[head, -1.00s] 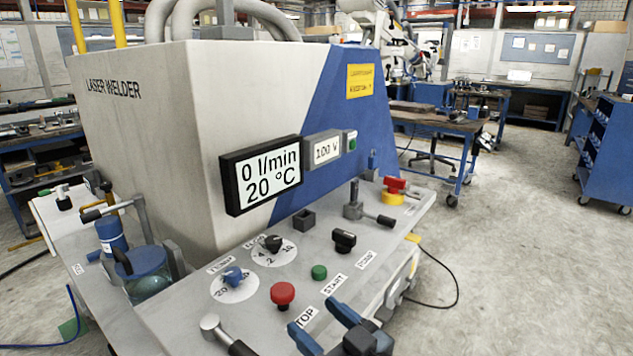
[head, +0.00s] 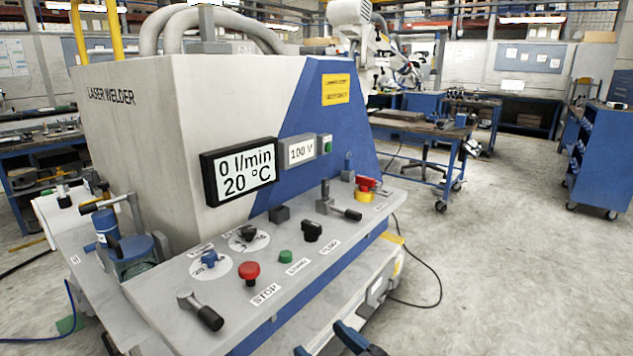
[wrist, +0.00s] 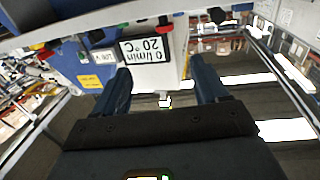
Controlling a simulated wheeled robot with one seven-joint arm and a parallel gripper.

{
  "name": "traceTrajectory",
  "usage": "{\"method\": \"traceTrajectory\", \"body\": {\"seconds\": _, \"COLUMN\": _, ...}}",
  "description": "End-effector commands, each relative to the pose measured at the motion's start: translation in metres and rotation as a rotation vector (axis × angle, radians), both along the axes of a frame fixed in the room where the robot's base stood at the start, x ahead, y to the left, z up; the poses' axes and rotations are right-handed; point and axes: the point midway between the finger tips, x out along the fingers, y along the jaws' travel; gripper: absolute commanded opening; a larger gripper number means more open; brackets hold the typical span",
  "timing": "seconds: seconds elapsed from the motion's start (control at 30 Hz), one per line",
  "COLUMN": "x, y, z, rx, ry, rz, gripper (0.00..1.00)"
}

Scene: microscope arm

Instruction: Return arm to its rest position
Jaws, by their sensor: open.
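My gripper (head: 326,343) shows at the bottom edge of the head view, with only its blue finger ends in frame. It sits in front of and below the control panel (head: 290,297) of the laser welder (head: 175,150), apart from it. In the wrist view my gripper (wrist: 160,66) has its two dark blue fingers spread wide, with nothing between them. The rest of my arm is out of the head view.
The panel carries a red button (head: 249,270), a green button (head: 285,256), dials and levers. A black cable (head: 437,290) lies on the floor to its right. A workbench (head: 425,130) and blue cart (head: 603,155) stand behind. The floor (head: 510,280) at right is clear.

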Motion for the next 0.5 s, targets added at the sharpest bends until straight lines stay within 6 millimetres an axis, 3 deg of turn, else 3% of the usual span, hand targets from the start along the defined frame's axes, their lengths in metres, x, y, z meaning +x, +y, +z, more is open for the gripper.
{"method": "traceTrajectory", "body": {"seconds": 0.27, "x": -0.027, "y": -0.024, "z": -0.027, "rx": -0.011, "ry": 0.056, "rz": -0.075, "gripper": 0.73}}
{"method": "traceTrajectory", "body": {"seconds": 0.5, "x": -0.07, "y": -0.058, "z": -0.057, "rx": -0.026, "ry": 0.125, "rz": -0.186, "gripper": 0.73}}
